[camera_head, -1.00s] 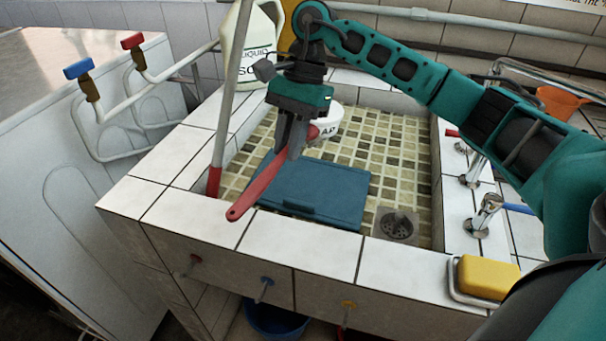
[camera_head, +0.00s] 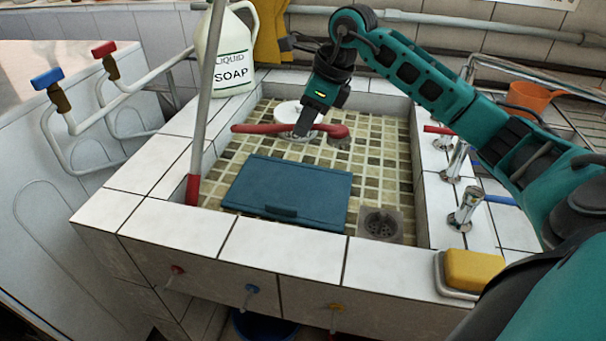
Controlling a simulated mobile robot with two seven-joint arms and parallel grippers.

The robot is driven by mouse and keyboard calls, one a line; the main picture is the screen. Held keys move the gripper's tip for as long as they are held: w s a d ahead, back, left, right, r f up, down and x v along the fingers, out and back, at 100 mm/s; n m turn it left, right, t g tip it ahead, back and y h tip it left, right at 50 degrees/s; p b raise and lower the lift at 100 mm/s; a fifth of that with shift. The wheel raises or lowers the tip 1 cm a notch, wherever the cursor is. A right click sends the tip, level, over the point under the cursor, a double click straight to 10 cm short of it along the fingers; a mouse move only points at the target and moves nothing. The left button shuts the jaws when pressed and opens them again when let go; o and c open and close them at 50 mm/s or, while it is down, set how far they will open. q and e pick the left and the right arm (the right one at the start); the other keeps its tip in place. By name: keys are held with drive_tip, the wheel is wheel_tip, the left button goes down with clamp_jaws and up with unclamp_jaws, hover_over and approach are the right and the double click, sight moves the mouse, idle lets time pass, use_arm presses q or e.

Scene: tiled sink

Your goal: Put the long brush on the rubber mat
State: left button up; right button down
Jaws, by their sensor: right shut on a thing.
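The long brush (camera_head: 262,129) is red, with its head at the right end. It lies nearly crosswise over the back of the tiled sink. My right gripper (camera_head: 303,127) is shut on its handle near the head, with the fingers pointing down. The blue rectangular mat (camera_head: 287,187) lies flat on the sink floor, in front of the brush in the picture. The brush appears apart from the mat; its height above the sink floor is hard to tell. My left gripper is not in view.
A white round container (camera_head: 290,108) stands behind the brush. A liquid soap jug (camera_head: 232,55) stands at the back left rim. A grey pole with a red end (camera_head: 193,188) leans at the left wall. Taps (camera_head: 467,205) and a yellow sponge (camera_head: 473,270) are on the right rim.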

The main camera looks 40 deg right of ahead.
wheel_tip(320, 180, down, 12)
drive_tip(key=shift+f+b, duration=0.15)
drive_tip(key=shift+b, duration=0.55)
drive_tip(key=shift+f, duration=0.2)
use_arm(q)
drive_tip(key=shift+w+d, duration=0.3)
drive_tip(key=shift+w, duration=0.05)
use_arm(e)
drive_tip(key=shift+f, duration=0.15)
drive_tip(key=c, duration=1.1)
unclamp_jaws()
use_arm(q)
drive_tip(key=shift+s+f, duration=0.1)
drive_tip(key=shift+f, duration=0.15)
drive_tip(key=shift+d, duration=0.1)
